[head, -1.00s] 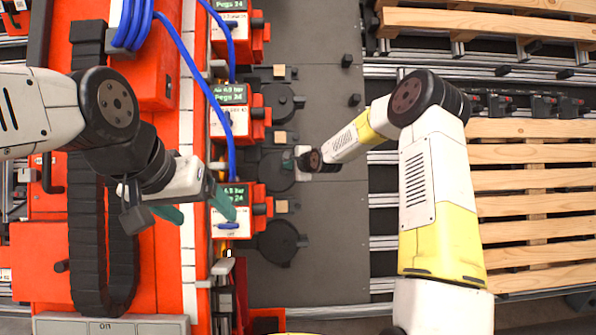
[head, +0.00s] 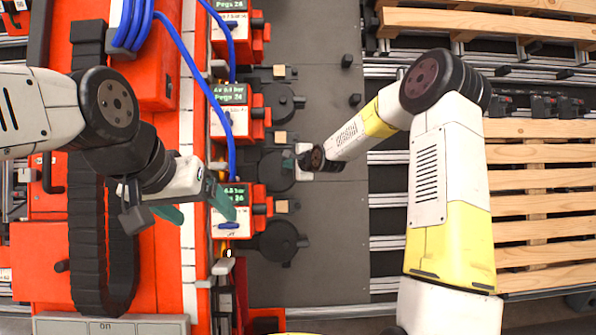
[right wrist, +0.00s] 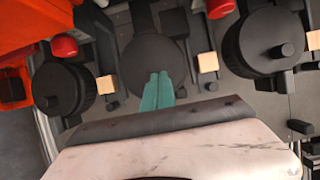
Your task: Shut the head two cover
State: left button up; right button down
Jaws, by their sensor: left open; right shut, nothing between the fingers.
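My left gripper (head: 200,210) is open and empty in the head view, over the orange machine beside the nearest head's box. My right gripper (right wrist: 157,85) is shut and empty; in the right wrist view its teal fingers lie over the middle round black cover (right wrist: 150,52). I cannot tell if they touch it. In the head view this cover (head: 272,172) is just left of my right wrist. Similar round covers sit at the far head (head: 287,103) and near head (head: 280,240). No number marks head two clearly, and I cannot tell how far each cover stands open.
Orange head boxes (head: 232,210) with green displays line the left side of the dark plate (head: 325,255). A blue hose (head: 190,62) hangs across the machine. Wooden pallets (head: 540,180) lie on rails at the right. The dark plate's near part is clear.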

jog(key=shift+s+r, duration=0.4)
jog(key=shift+s, duration=0.4)
jog(key=shift+s+r, duration=0.45)
jog(key=shift+s, duration=0.35)
jog(key=shift+s+r, duration=0.4)
jog(key=shift+s, duration=0.4)
jog(key=s+d+r+n+g+h, duration=0.1)
jog(key=s+d+r+n, duration=0.2)
jog(key=s, duration=0.4)
jog(key=s+d+r+n+g+h, duration=0.1)
jog(key=s+d+r+n+h, duration=0.1)
jog(key=s+d+r+n, duration=0.3)
jog(key=s+d+r+n+g+h, duration=0.1)
jog(key=s+r, duration=0.1)
jog(key=s, duration=0.6)
jog(key=s+d+n+g, duration=0.1)
jog(key=s+d+n, duration=0.1)
jog(key=s, duration=0.8)
jog(key=s+d+n+g, duration=0.1)
jog(key=s+n, duration=0.3)
jog(key=s, duration=0.7)
jog(key=shift+s+d+r+n, duration=0.25)
jog(key=shift+d+r+n, duration=0.05)
jog(key=shift+d, duration=0.2)
